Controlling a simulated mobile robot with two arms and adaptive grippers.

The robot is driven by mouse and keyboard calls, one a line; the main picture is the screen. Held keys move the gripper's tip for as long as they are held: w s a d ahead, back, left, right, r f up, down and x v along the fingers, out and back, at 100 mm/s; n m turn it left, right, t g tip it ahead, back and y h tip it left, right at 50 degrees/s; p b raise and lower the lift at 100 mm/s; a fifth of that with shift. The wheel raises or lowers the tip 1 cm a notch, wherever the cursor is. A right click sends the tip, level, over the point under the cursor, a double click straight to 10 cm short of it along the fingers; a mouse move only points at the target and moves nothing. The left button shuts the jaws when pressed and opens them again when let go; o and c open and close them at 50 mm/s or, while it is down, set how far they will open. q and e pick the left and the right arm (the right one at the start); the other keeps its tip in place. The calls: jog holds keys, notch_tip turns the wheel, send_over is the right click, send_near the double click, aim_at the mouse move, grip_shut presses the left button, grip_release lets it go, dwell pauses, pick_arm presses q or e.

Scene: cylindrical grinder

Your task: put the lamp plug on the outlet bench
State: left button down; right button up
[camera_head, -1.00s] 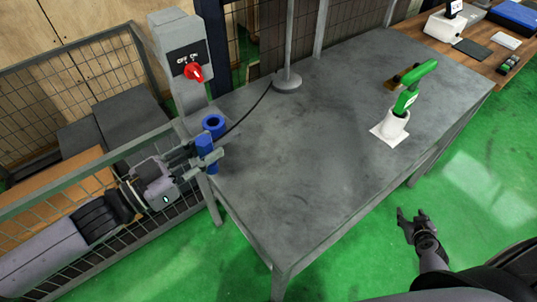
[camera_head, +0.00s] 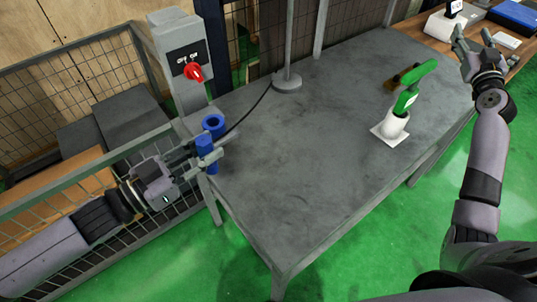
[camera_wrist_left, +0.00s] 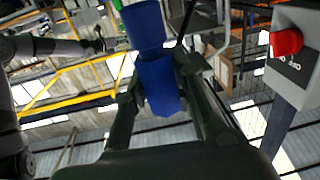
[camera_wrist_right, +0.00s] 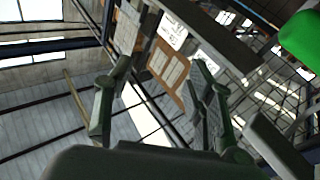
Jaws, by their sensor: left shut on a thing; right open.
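The blue lamp plug (camera_head: 205,145) is upright beside the left edge of the grey bench (camera_head: 300,170), with a blue ring-shaped part (camera_head: 213,122) at its upper end. My left gripper (camera_head: 207,154) is shut on it. In the left wrist view the blue plug (camera_wrist_left: 158,85) sits between the fingers. A dark cable (camera_head: 247,112) runs from near the plug to the lamp base (camera_head: 287,82) on the bench. My right gripper (camera_head: 470,48) is open and empty, above the right end of the bench; it also shows open in the right wrist view (camera_wrist_right: 155,85).
A grey switch box (camera_head: 180,45) with a red knob stands at the bench's back-left corner. A green-handled tool (camera_head: 408,98) stands in a white holder (camera_head: 391,128). A mesh fence (camera_head: 60,190) is at left. The bench middle is clear.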

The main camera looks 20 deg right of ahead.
jog(key=w+a+r+n+t+y, duration=0.1)
jog(key=a+r+y, duration=0.2)
jog(key=a+r, duration=0.45)
jog(key=w+a+r+n+t+y, duration=0.1)
jog(key=a+r+n+t+y, duration=0.2)
jog(key=r, duration=0.7)
jog(key=s+a+r+n+g+y, duration=0.15)
jog(key=a+r+y, duration=0.5)
jog(key=a, duration=0.65)
jog(key=a+f+n+g, duration=0.1)
jog(key=a+g, duration=0.1)
jog(key=a, duration=0.2)
pick_arm(q)
jog(key=shift+a, duration=0.1)
jog(key=shift+w, duration=0.1)
pick_arm(e)
jog(key=n+g+y, duration=0.8)
jog(key=n+g, duration=0.1)
jog(key=g, duration=0.5)
send_near(215, 163)
jog(key=x, duration=1)
jog(key=shift+w+f, duration=0.25)
jog(key=shift+f, duration=0.2)
jog(key=shift+c, duration=0.4)
